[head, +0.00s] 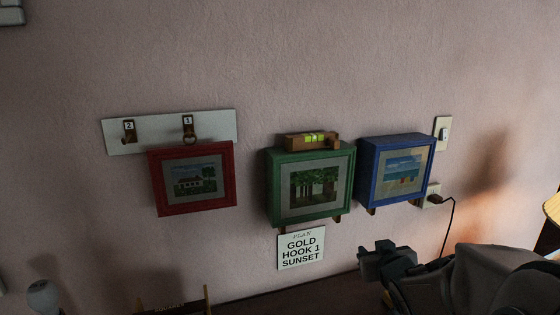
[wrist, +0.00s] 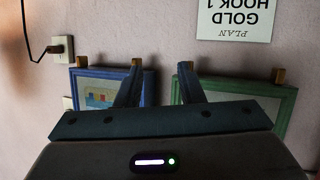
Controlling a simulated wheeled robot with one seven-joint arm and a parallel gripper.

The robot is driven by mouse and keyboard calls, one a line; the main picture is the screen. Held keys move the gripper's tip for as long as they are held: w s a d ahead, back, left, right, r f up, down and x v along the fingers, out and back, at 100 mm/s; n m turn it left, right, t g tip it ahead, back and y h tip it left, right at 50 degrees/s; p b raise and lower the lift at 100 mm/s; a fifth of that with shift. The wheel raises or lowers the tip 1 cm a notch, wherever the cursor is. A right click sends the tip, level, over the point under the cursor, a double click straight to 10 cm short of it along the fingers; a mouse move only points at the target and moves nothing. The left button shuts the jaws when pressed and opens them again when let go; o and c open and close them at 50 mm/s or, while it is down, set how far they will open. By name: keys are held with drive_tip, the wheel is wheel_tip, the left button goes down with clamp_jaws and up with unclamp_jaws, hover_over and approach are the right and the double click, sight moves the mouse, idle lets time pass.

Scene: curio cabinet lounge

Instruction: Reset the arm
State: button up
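My gripper (head: 378,262) is at the lower right of the head view, in front of the wall and below the blue-framed picture (head: 395,170). In the wrist view its two fingers (wrist: 157,90) stand apart with nothing between them. The wrist view is upside down. It shows the blue frame (wrist: 107,73) behind the left finger and the green frame (wrist: 238,92) behind the right finger. The gripper appears clear of both frames. Part of my arm fills the lower right corner of the head view.
A red-framed picture (head: 192,178) hangs below a white hook board (head: 165,131) with hooks 1 and 2. A spirit level (head: 311,140) lies on the green frame (head: 310,186). A plan sign (head: 301,248) hangs below it. A cord runs from an outlet (head: 432,197) at right.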

drive_tip(key=s+a+g+p, duration=0.2)
drive_tip(key=s+g, duration=0.3)
drive_tip(key=s, duration=0.6)
drive_tip(key=s+a+r+m+g+p, duration=0.1)
drive_tip(key=s+a+g, duration=0.4)
drive_tip(key=s, duration=0.6)
drive_tip(key=shift+a+m+g+p, duration=0.15)
drive_tip(key=shift+m+g+p, duration=0.25)
drive_tip(key=shift+p, duration=0.5)
